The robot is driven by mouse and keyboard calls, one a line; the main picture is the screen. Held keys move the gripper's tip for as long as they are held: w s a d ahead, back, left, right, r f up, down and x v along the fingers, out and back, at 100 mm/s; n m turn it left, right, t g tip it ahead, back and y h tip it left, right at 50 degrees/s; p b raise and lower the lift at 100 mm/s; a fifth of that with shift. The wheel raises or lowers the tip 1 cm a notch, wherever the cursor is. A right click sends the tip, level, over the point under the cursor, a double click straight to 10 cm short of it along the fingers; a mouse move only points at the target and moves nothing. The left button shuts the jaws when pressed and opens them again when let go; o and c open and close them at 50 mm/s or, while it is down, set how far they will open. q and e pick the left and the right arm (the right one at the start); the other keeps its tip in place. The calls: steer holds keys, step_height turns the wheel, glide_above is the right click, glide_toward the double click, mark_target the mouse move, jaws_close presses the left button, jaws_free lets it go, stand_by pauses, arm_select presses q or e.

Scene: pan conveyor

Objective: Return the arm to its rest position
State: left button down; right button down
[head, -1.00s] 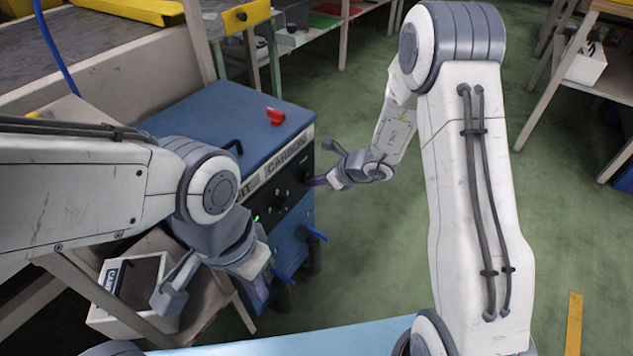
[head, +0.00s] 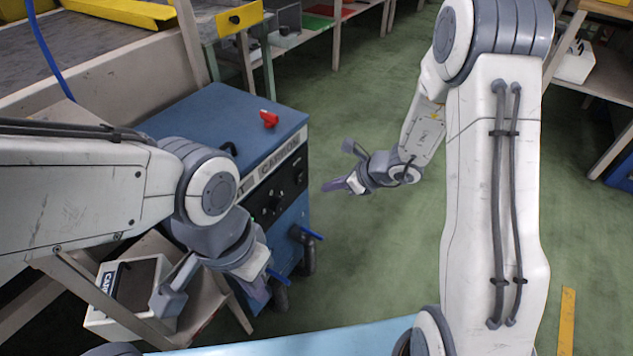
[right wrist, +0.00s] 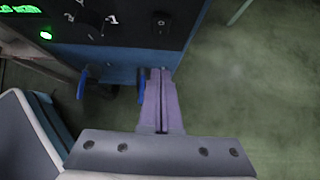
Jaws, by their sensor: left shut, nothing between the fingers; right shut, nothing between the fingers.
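My right gripper (head: 340,184) is shut and empty. In the head view it hangs over the green floor, to the right of the blue machine (head: 205,115) and apart from it. In the right wrist view its two fingers (right wrist: 160,100) lie together with nothing between them, in front of the machine's lower edge. My left arm comes in from the left in the head view. Its gripper (head: 168,300) is over the white bin at the lower left, and its fingertips are hard to make out there.
The blue machine has a red part (head: 269,119) on top, and blue-handled valves (head: 311,234) at its side. A white bin (head: 105,325) stands on a shelf at lower left. A bench (head: 600,80) stands at right. The green floor (head: 350,260) between is clear.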

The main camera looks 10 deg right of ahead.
steer(key=s+f+p+v, duration=0.1)
steer(key=p+v, duration=0.1)
steer(key=v, duration=0.5)
steer(key=s+a+r+n+g+y, duration=0.1)
steer(key=s+a+r+n+g, duration=0.25)
steer(key=s+a+n, duration=0.3)
steer(key=s+a+r+n+g, duration=0.2)
steer(key=s+a+r+n, duration=0.25)
steer(key=a+n, duration=0.35)
steer(key=s+d+r+n+h, duration=0.1)
steer(key=s+n+h, duration=0.2)
steer(key=s+n, duration=0.5)
steer(key=s+d+r+n+h, duration=0.25)
steer(key=s+n, duration=0.35)
steer(key=n, duration=0.4)
step_height(320, 180, up, 33)
steer(key=n+h+p, duration=0.1)
steer(key=p, duration=3.2)
steer(key=shift+a, duration=0.15)
steer(key=shift+s+g, duration=0.15)
steer(key=shift+g, duration=0.1)
